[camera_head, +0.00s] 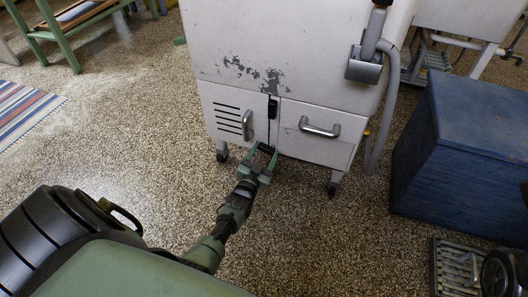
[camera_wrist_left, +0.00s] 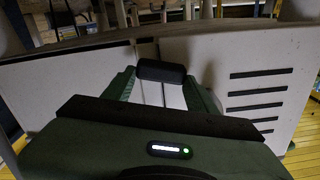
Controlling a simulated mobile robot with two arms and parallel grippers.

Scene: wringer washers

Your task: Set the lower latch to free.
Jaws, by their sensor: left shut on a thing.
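A white wringer washer (camera_head: 290,60) has two small lower doors, a slotted one (camera_head: 228,108) and a plain one (camera_head: 312,132). A black latch (camera_head: 272,108) sits at the top of the seam between them. My left gripper (camera_head: 265,152) is at the bottom of that seam. In the left wrist view my green fingers stand on either side of a black lower latch (camera_wrist_left: 162,72), shut on it. In the head view the lower latch is mostly hidden by the fingers, so its setting is unclear. My right gripper is in neither view.
Each door has a metal handle, left (camera_head: 247,125) and right (camera_head: 320,129). A blue box (camera_head: 460,150) stands to the right of the washer. A green-framed bench (camera_head: 80,20) is at the upper left. Speckled floor (camera_head: 130,130) is clear left of the washer.

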